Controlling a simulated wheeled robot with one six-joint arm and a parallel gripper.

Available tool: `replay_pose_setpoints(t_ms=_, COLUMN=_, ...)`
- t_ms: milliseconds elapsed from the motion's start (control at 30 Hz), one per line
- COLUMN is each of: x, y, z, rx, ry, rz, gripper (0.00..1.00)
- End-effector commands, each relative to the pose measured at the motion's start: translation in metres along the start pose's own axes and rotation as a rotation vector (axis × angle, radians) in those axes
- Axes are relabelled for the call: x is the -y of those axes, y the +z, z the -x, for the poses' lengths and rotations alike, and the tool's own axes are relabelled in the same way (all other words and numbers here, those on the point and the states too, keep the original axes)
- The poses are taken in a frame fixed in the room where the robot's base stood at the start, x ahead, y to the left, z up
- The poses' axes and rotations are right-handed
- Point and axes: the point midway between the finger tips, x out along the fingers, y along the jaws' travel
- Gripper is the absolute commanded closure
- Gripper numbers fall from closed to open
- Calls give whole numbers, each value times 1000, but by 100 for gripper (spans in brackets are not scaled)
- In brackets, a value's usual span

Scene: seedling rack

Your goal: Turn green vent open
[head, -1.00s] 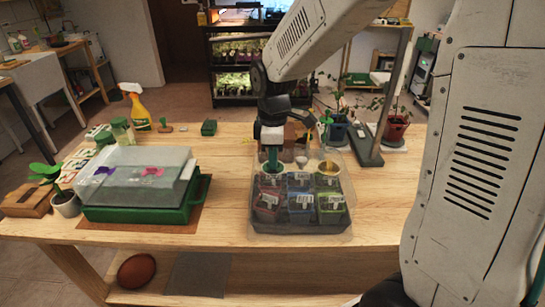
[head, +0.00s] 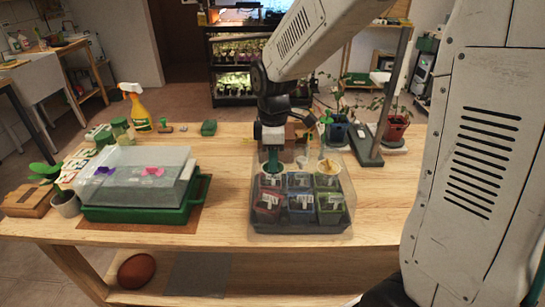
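A clear-topped seedling tray (head: 300,229) stands at the middle of the table, with several small pots inside. My gripper (head: 271,150) points straight down over its back left part. A teal-green upright piece (head: 272,164) shows directly below the gripper, at the height of the clear cover. I cannot tell whether it is the green vent or part of my fingers. The fingertips are too small and overlapped to show a grip. A pale round piece (head: 303,161) and a yellowish round piece (head: 328,167) lie to the right, at the back of the same cover.
A green box (head: 130,214) with a clear lid bearing a purple and a pink piece stands at left. A yellow spray bottle (head: 138,108) and potted plants (head: 395,126) stand behind. A grey upright post (head: 385,100) rises behind right. Table right of the tray is clear.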

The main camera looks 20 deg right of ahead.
Motion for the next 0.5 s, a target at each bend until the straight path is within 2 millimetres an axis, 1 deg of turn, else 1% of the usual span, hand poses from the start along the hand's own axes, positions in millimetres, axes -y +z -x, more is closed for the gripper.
replay_pose_setpoints(t_ms=67, x=0, y=0, z=4, rx=-1, ry=2, rz=0, gripper=70)
replay_pose_setpoints(t_ms=167, x=-1, y=0, z=16, rx=-2, ry=4, rz=0, gripper=70)
replay_pose_setpoints(t_ms=400, x=-1, y=0, z=57, rx=-2, ry=4, rz=0, gripper=70)
replay_pose_setpoints(t_ms=500, x=-1, y=0, z=69, rx=-1, ry=3, rz=0, gripper=70)
